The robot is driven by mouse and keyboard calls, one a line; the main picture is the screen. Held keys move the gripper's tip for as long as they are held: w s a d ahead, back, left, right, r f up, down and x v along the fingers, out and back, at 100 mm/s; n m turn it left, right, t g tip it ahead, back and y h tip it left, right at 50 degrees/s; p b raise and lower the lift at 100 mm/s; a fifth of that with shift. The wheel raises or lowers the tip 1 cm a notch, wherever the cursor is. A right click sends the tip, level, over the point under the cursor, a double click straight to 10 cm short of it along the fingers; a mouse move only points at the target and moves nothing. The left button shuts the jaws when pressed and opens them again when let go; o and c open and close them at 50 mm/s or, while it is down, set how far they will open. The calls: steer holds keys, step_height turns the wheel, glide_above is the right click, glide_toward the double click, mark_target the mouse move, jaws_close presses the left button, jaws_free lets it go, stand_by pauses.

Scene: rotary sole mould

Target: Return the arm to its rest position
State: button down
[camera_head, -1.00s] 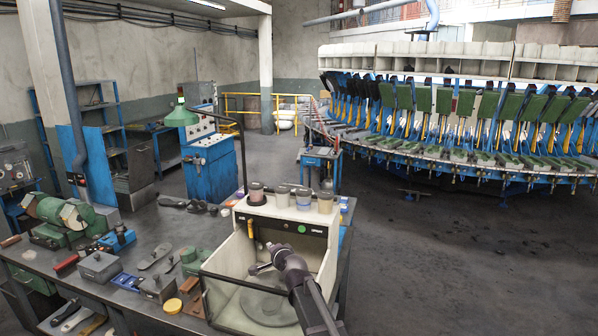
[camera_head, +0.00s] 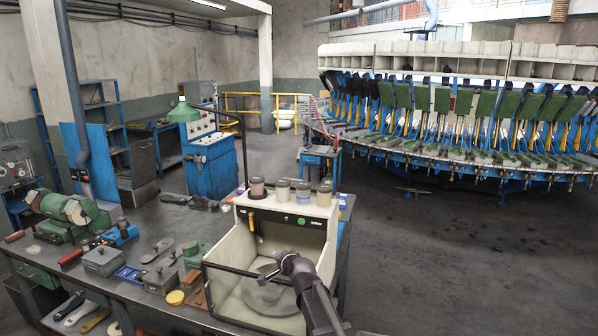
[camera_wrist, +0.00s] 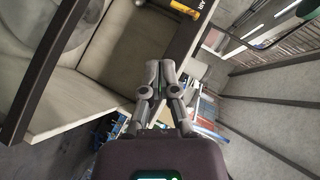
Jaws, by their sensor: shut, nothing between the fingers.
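My arm (camera_head: 313,290) rises from the bottom edge of the head view, in front of the open beige booth (camera_head: 325,234). Its wrist end overlaps the booth's opening and the round grey disc inside. My gripper (camera_wrist: 160,70) shows in the wrist view with its two fingers together and nothing between them.
Several jars (camera_head: 303,192) stand on the booth's top. The workbench (camera_head: 140,295) to the left carries a green grinder (camera_head: 70,208), metal boxes and soles. The large rotary machine (camera_head: 460,160) stands at the back right. The floor (camera_head: 450,260) right of the booth is clear.

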steer(key=s+d+f+n+g+h+b, duration=0.2)
steer(key=s+d+f+g+b, duration=0.1)
steer(key=s+d+f, duration=0.4)
steer(key=s+d+f+n+g+h+b, duration=0.2)
steer(key=s+d+f+g, duration=0.3)
steer(key=s, duration=0.7)
steer(key=s+d+f+n+g+h+b, duration=0.2)
steer(key=s+d+f+n+g+b, duration=0.2)
steer(key=s+d+f, duration=0.5)
steer(key=s+d, duration=0.1)
steer(key=d, duration=0.2)
steer(key=shift+s, duration=0.2)
